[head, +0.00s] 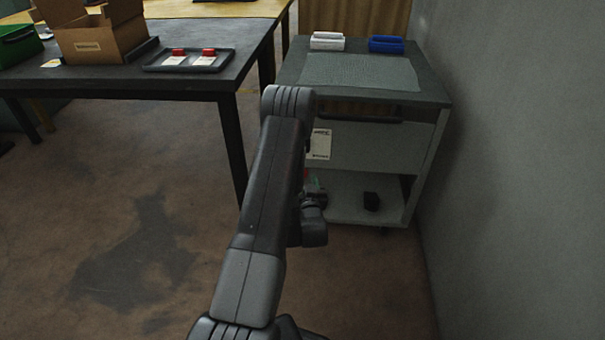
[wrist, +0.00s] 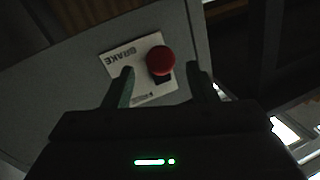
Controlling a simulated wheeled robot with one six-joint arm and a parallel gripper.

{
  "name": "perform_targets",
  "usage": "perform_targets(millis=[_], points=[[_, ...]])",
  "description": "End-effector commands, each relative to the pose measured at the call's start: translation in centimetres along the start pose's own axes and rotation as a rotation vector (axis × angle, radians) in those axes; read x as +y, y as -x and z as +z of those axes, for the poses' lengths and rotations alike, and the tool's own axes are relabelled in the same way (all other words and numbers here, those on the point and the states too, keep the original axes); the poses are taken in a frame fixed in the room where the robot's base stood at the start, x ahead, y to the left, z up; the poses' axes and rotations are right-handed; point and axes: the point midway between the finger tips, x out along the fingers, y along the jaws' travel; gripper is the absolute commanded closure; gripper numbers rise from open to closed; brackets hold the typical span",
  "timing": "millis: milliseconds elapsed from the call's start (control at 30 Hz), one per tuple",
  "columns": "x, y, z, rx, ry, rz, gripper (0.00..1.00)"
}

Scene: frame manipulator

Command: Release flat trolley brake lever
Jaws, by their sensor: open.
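The flat trolley (head: 375,148) is a grey cabinet on wheels with an open lower shelf, right of centre in the head view. A white label (head: 320,144) is on its front, partly behind my arm. In the wrist view the label (wrist: 118,62) reads BRAKE, and a round red knob (wrist: 160,60) stands out in front of it, the end of the brake lever. My gripper (wrist: 160,78) is open, with one finger on each side of the knob in the picture. I cannot tell whether either finger touches it. In the head view my arm hides most of the gripper and the lever.
A dark table (head: 205,82) at the left holds a cardboard box (head: 100,40) and a tray (head: 150,66). White and blue bins (head: 386,45) stand on the trolley's top. A grey wall (head: 500,150) stands close at the right.

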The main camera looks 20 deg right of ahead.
Motion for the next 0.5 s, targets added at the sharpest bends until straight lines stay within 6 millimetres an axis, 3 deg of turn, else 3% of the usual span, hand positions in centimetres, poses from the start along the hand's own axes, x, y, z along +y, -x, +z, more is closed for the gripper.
perform_targets(millis=[200,500], points=[[0.0,-3.4,0.1,0.001,0.000,-0.001,0.48],[0.0,-4.7,0.0,0.000,0.000,0.000,0.48]])
